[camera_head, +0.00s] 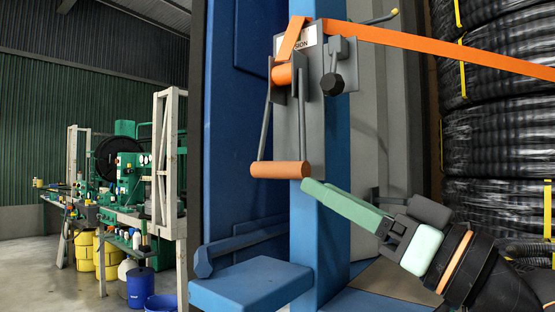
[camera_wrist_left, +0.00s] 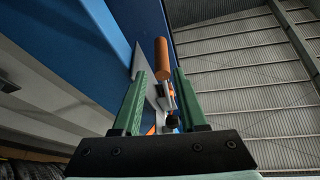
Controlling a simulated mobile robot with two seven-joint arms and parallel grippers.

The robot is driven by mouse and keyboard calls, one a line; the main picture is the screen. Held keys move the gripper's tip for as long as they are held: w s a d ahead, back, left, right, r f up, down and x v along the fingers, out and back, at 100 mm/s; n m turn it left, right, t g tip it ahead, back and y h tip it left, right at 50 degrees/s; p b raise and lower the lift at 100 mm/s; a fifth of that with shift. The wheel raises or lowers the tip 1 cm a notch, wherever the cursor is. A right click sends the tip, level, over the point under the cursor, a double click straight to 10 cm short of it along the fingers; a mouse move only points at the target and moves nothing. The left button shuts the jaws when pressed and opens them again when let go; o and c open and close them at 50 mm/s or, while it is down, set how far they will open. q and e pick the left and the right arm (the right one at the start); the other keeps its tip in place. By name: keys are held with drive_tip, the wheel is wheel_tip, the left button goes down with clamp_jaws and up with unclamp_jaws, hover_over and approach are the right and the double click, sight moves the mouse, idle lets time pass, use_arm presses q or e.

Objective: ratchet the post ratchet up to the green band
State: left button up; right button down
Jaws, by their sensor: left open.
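The post ratchet (camera_head: 313,125) is a grey plate on a blue post (camera_head: 331,240), with an orange strap (camera_head: 440,52) through its top. Its lever hangs down and ends in an orange handle bar (camera_head: 280,170). A label (camera_head: 307,42) ending in "SION" is partly covered by the strap. No green band can be made out. My left gripper (camera_head: 307,188) is just below and right of the handle's right end. In the left wrist view, its green fingers (camera_wrist_left: 158,73) are open and empty, with the handle (camera_wrist_left: 161,60) beyond the tips. My right gripper is out of view.
A black knob (camera_head: 332,84) sticks out from the ratchet plate. Stacked black hose coils (camera_head: 497,120) stand at the right. A blue ledge (camera_head: 250,284) juts out low by the post. A workbench with green machines (camera_head: 130,180) and several drums is farther left.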

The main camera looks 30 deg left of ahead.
sight(275, 163)
use_arm(q)
drive_tip(key=p+x, duration=0.3)
drive_tip(key=x, duration=0.6)
drive_tip(key=shift+s+a+r, duration=0.1)
drive_tip(key=shift+a+r, duration=0.1)
drive_tip(key=shift+a, duration=0.15)
drive_tip(key=shift+a+r, duration=0.1)
drive_tip(key=shift+a, duration=0.5)
drive_tip(key=shift+c, duration=0.4)
clamp_jaws()
